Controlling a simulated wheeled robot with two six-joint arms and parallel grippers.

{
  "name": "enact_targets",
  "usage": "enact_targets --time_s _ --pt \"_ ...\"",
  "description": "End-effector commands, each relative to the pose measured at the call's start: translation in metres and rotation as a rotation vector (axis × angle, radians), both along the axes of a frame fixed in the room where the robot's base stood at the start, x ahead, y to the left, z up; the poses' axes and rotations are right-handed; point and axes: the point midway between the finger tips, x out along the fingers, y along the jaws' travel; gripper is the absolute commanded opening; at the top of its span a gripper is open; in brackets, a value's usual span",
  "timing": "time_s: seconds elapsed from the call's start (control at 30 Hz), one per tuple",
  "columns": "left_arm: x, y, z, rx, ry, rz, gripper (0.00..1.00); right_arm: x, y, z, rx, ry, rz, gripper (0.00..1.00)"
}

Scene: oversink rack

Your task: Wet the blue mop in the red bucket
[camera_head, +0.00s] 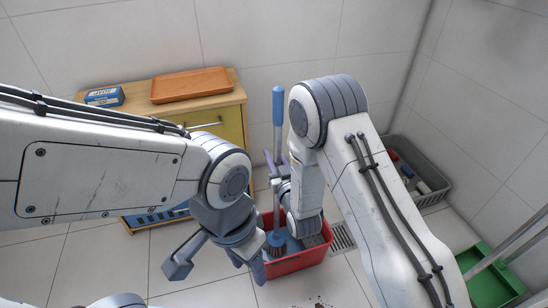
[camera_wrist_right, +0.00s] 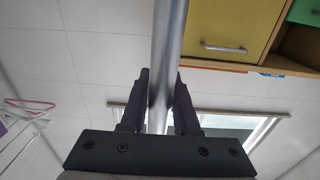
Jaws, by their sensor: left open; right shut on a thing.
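The blue mop stands nearly upright, its blue handle end (camera_head: 278,105) at the top and its bluish head (camera_head: 277,240) low inside the red bucket (camera_head: 298,263). My right gripper (camera_head: 279,168) is shut on the mop's pole, partly hidden by my right arm. In the right wrist view the silver pole (camera_wrist_right: 168,45) runs between the two dark fingers of that gripper (camera_wrist_right: 161,95). My left gripper (camera_head: 218,268) is open and empty, its fingers spread just left of the bucket. Part of the bucket is hidden behind my arms. I cannot tell how wet the mop head is.
A wooden cabinet (camera_head: 218,103) with a yellow front stands at the back wall, bearing an orange tray (camera_head: 190,85) and a blue box (camera_head: 104,96). A grey crate (camera_head: 434,196) and a green container (camera_head: 490,283) are at right. A floor drain (camera_head: 342,238) lies beside the bucket.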

Motion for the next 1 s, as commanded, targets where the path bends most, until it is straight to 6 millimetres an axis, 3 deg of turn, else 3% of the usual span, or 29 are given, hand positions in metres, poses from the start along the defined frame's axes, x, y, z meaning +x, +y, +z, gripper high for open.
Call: enact_targets --time_s 0.03,1.0 --pt "0.0 0.0 0.008 0.0 0.0 0.0 0.5 0.0 0.0 0.011 0.001 -0.004 0.0 0.0" --pt "0.0 0.0 0.076 0.0 0.0 0.0 0.5 0.0 0.0 0.103 0.001 -0.003 0.0 0.0"
